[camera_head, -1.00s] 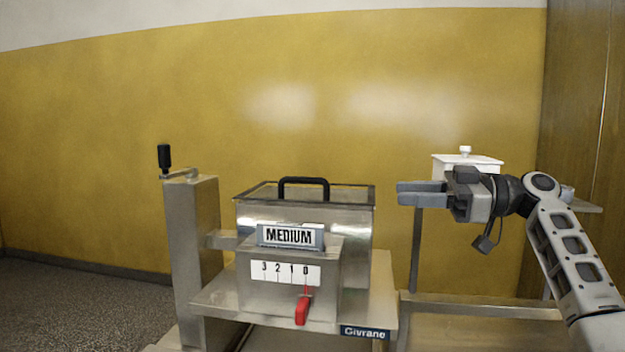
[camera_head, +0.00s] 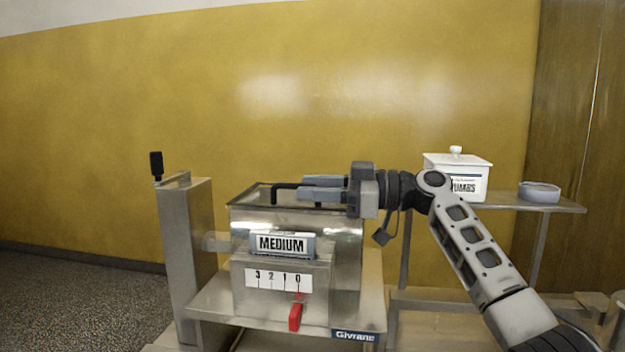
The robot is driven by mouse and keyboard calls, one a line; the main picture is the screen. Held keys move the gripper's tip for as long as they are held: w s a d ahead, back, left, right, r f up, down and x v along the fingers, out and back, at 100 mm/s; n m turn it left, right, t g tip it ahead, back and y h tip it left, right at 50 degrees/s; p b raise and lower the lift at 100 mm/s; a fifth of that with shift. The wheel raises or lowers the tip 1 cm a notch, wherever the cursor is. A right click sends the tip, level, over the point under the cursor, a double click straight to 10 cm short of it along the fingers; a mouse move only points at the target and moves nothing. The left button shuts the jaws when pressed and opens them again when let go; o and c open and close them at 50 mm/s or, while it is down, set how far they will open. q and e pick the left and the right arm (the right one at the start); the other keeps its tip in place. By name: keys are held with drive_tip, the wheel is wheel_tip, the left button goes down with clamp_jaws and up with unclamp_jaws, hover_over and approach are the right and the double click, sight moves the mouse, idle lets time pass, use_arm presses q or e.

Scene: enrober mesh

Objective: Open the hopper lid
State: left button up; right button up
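The hopper (camera_head: 345,240) is a steel box at the centre with a dark-rimmed lid (camera_head: 249,196) lying closed on top. The lid's black handle (camera_head: 282,186) shows only at its left end; the rest is hidden by my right gripper. My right gripper (camera_head: 321,189) reaches in from the right, level with the handle. Its two grey fingers appear apart, one behind the other, with the handle bar seeming to run in between them. Contact cannot be seen. My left gripper is not in view.
A "MEDIUM" sign (camera_head: 282,244), a 3-to-0 scale (camera_head: 278,280) and a red lever (camera_head: 295,317) at 0 are on the front. A post with a black crank knob (camera_head: 156,166) stands left. A white lidded container (camera_head: 458,176) and a grey dish (camera_head: 539,192) sit on the right shelf.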

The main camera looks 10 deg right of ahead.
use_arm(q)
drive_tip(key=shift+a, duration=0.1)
use_arm(e)
drive_tip(key=shift+w+a, duration=0.1)
drive_tip(key=shift+a, duration=0.25)
clamp_jaws()
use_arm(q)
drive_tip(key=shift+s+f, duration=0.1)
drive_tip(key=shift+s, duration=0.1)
use_arm(e)
drive_tip(key=shift+r, duration=0.1)
